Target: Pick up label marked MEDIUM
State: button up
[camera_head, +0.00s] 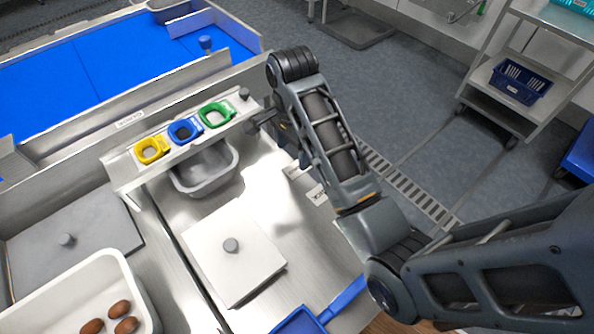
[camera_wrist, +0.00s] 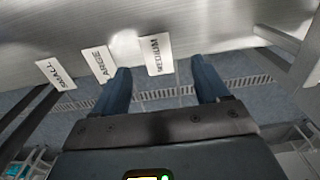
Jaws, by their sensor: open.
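The white label marked MEDIUM (camera_wrist: 156,55) lies on a steel surface in the wrist view, its text running sideways. My gripper (camera_wrist: 163,75) is open, with one dark finger left of this label and the other right of it. The label lies roughly between the fingers' tips, and I cannot tell how far it is from them. Left of it are a label that seems to read LARGE (camera_wrist: 98,65), partly covered by the left finger, and a label marked SMALL (camera_wrist: 55,74). In the head view my arm hides much of this area.
A rack with yellow (camera_head: 152,150), blue (camera_head: 185,130) and green (camera_head: 216,114) rings stands over a grey bin (camera_head: 206,169). A white square plate (camera_head: 222,262) lies on the bench. A white tray (camera_head: 45,300) holds brown dates (camera_head: 121,308). A floor drain (camera_head: 408,184) runs beyond the bench.

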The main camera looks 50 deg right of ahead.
aim_at(296, 169)
jog(key=shift+s+f, duration=0.15)
jog(key=shift+f, duration=1.1)
jog(key=shift+s+f, duration=0.15)
jog(key=shift+f, duration=1.05)
jog(key=c, duration=1.1)
